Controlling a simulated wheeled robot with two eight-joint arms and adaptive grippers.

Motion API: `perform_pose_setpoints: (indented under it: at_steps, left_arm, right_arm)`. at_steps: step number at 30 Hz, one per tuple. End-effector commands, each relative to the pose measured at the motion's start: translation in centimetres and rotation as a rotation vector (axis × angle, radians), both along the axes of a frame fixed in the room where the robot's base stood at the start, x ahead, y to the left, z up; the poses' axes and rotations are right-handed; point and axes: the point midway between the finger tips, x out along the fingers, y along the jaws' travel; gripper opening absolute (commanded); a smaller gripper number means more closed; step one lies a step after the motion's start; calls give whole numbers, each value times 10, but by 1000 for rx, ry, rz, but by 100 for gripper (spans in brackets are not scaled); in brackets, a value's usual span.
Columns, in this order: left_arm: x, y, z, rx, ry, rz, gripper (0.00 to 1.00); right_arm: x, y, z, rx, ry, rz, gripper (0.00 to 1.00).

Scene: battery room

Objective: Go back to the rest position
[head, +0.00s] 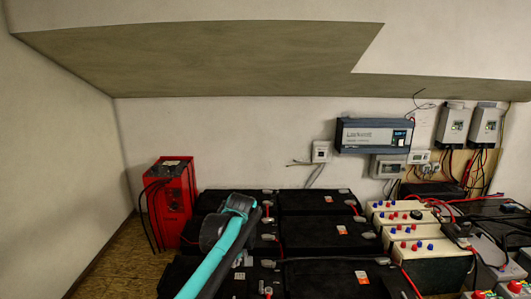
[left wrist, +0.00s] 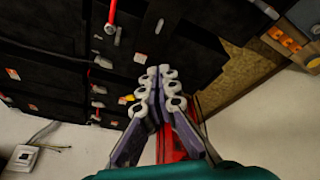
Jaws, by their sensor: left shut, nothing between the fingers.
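My left gripper (left wrist: 160,72) is shut and empty in the left wrist view, its grey fingers together. In the head view my teal and black left arm reaches up from the bottom over the black batteries (head: 313,203); its fingers cannot be made out there. In the left wrist view the black batteries (left wrist: 45,75) lie beyond the fingers, and a red unit (left wrist: 171,145) shows partly behind them. I cannot tell the exact gap between the fingers and these things. My right gripper is in neither view.
The red unit (head: 171,205) with black cables stands on the floor left of the batteries. Cream batteries (head: 424,250) with red and blue caps stand at the right among cables. A blue-grey inverter (head: 365,135) hangs on the back wall. A sloped ceiling (head: 200,55) hangs above.

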Motion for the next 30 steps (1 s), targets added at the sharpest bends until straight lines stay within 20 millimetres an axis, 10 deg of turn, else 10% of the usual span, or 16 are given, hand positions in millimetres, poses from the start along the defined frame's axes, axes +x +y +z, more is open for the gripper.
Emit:
perform_pose_setpoints:
  at_steps: [13, 30]
  left_arm:
    - [-142, 56, 22, 27, -103, -294, 0]
    - [-288, 85, -48, 142, -250, -585, 0]
  right_arm:
    - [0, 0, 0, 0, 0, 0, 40]
    - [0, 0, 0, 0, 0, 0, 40]
